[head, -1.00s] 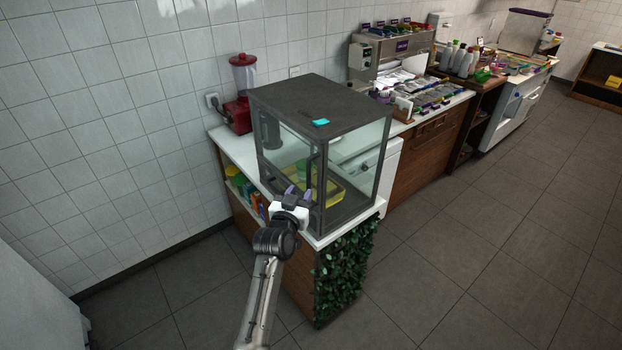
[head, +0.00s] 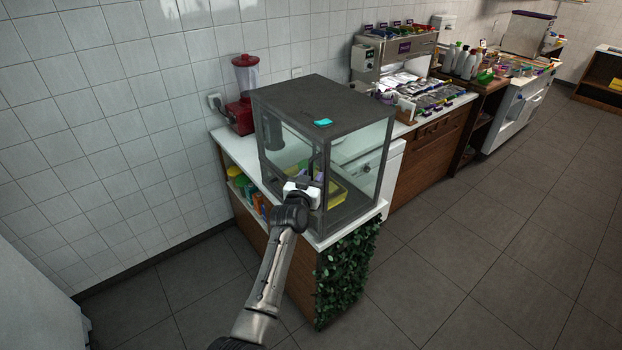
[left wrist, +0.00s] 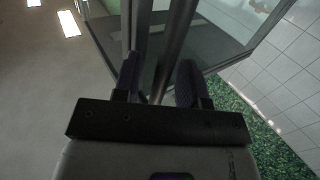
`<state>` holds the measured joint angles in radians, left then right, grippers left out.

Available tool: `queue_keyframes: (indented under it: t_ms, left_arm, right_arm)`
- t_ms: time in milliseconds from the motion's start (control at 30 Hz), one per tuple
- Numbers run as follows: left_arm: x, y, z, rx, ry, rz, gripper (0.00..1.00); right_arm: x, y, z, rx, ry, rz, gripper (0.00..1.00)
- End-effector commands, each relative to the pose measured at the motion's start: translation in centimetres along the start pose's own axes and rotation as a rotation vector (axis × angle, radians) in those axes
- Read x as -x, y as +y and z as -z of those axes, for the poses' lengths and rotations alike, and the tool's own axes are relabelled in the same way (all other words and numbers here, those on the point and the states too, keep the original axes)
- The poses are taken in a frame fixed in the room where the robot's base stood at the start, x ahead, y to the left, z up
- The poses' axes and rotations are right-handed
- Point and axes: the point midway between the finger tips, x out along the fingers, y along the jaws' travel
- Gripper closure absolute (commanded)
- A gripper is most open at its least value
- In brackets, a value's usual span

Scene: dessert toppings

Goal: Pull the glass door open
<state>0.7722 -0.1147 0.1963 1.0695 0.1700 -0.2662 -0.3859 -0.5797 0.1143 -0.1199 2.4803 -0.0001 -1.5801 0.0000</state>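The glass case (head: 325,100) with a dark frame and dark top stands on the white counter. Its glass door (head: 277,150) is on the left-front side and looks shut. A dark vertical handle (head: 310,160) runs near the door's right edge; it also shows in the left wrist view (left wrist: 176,40). My left gripper (head: 305,183) is at the lower part of the handle. In the left wrist view its dark fingers (left wrist: 158,80) stand apart, with the handle bar between them and gaps visible. Whether either finger touches the bar is unclear. My right gripper is out of view.
A yellow tray (head: 336,191) sits inside the case. A red blender (head: 241,95) stands behind it by the wall. Leafy greenery (head: 345,275) covers the counter's front end. The tiled floor (head: 180,290) left of the counter is clear.

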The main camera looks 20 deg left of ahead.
Motion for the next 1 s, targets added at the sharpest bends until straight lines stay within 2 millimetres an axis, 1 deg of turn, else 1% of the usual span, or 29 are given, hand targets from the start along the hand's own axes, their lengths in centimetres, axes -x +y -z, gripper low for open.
queue_keyframes:
  t_ms: [133, 533, 867, 967, 1000]
  left_arm:
    - [0.0, 0.0, 0.0, 0.000, 0.000, 0.000, 0.62]
    - [0.0, 0.0, 0.0, 0.000, 0.000, 0.000, 1.00]
    - [0.0, 0.0, 0.0, 0.000, 0.000, 0.000, 1.00]
    - [-0.1, -0.6, -0.1, -0.001, 0.000, 0.005, 1.00]
    - [-0.1, -1.2, -0.1, -0.001, 0.000, 0.009, 1.00]
  right_arm:
    - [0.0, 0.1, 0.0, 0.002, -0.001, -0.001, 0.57]
    - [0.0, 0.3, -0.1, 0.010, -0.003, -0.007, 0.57]
    - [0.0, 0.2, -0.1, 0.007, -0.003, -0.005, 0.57]
    - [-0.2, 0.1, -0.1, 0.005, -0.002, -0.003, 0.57]
    - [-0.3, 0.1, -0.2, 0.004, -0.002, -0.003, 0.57]
